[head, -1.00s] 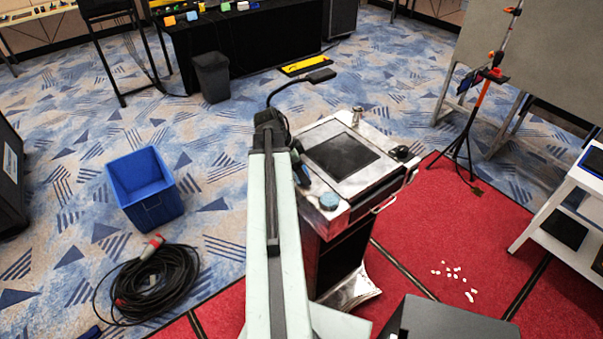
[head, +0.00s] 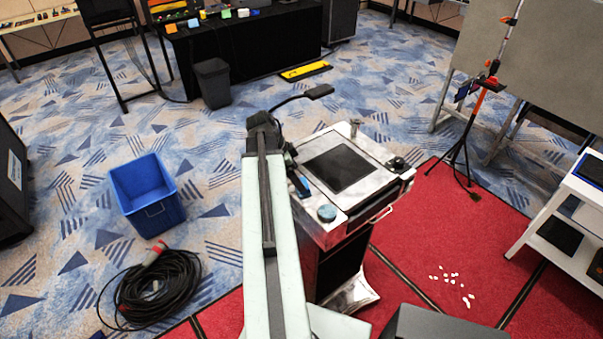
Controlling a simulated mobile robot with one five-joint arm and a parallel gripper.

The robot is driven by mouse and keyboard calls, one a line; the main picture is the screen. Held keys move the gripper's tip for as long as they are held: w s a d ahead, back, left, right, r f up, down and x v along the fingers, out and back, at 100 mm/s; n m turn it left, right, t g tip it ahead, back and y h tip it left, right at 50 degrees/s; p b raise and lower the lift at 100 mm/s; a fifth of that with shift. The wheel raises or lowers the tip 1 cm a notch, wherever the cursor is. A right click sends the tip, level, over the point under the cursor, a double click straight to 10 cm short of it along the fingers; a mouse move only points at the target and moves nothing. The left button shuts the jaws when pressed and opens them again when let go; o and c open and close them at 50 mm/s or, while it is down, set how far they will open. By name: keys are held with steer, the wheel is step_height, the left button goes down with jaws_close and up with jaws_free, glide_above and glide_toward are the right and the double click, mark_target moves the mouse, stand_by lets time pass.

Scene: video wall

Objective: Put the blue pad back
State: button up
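A small round blue pad-like disc (head: 327,213) lies on the near left corner of the top of a metal cart (head: 382,196). A blue-and-dark item (head: 301,184) sits at the cart's left edge, partly behind my arm; I cannot tell what it is. My arm rises from the bottom middle, and its dark upper end is left of the cart. My gripper's fingers do not show; the arm hides what lies behind it. I cannot tell whether it holds anything.
A blue bin (head: 146,194) and a coiled black cable (head: 160,290) are on the carpet at left. A tripod (head: 464,140) and a white shelf (head: 575,197) stand at right. White bits (head: 452,278) lie on the red carpet. A black-draped table (head: 265,45) is at the back.

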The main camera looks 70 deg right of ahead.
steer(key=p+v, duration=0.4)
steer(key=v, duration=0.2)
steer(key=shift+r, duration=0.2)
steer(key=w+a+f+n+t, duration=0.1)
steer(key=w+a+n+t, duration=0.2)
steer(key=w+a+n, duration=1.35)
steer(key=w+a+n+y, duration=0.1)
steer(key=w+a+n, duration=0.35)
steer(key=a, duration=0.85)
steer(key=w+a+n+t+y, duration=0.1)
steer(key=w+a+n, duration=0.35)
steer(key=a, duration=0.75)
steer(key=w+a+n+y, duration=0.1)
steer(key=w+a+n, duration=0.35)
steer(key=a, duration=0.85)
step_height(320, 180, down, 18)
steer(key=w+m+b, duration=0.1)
steer(key=b, duration=1.5)
steer(key=shift+b, duration=0.4)
